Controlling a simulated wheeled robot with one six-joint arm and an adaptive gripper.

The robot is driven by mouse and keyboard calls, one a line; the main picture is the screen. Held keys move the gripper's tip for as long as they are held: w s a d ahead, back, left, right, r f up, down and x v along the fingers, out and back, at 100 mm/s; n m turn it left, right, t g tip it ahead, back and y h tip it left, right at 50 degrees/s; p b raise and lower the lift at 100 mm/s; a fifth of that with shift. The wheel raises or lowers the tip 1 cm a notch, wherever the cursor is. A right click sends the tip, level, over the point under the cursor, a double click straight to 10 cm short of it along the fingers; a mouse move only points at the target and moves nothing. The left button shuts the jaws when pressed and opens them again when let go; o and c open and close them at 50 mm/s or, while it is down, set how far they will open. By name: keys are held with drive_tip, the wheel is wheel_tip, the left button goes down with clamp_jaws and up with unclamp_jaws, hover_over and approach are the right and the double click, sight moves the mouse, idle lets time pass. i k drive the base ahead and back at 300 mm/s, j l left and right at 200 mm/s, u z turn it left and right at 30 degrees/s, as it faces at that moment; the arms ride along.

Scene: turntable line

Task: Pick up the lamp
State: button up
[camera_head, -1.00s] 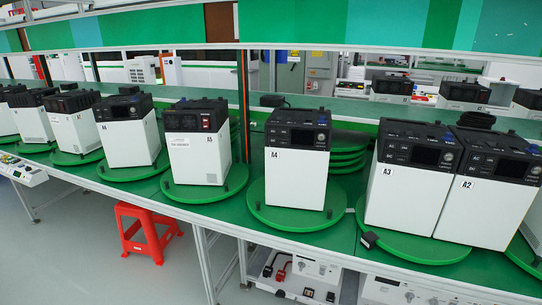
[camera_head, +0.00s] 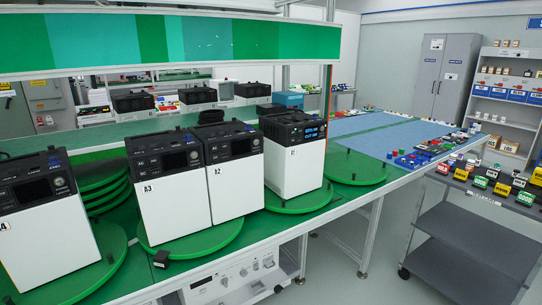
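I cannot make out a lamp in this view; many of the small items at the far end and on the cart are too small to identify. My gripper is not in view. White box units with black tops stand on green round turntables along the green bench: the unit marked A4 (camera_head: 50,248), the unit marked A3 (camera_head: 172,208), the unit marked A2 (camera_head: 236,182) and a unit at the bench's right part (camera_head: 296,170).
An empty green turntable (camera_head: 355,167) lies right of the units. Beyond it is a blue mat (camera_head: 400,137) with small coloured parts. A grey cart (camera_head: 470,238) with small labelled items stands at right, near a grey cabinet (camera_head: 446,75) and a shelf (camera_head: 505,112). Floor shows between bench and cart.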

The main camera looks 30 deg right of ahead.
sight(469, 167)
drive_tip(key=z, duration=1.95)
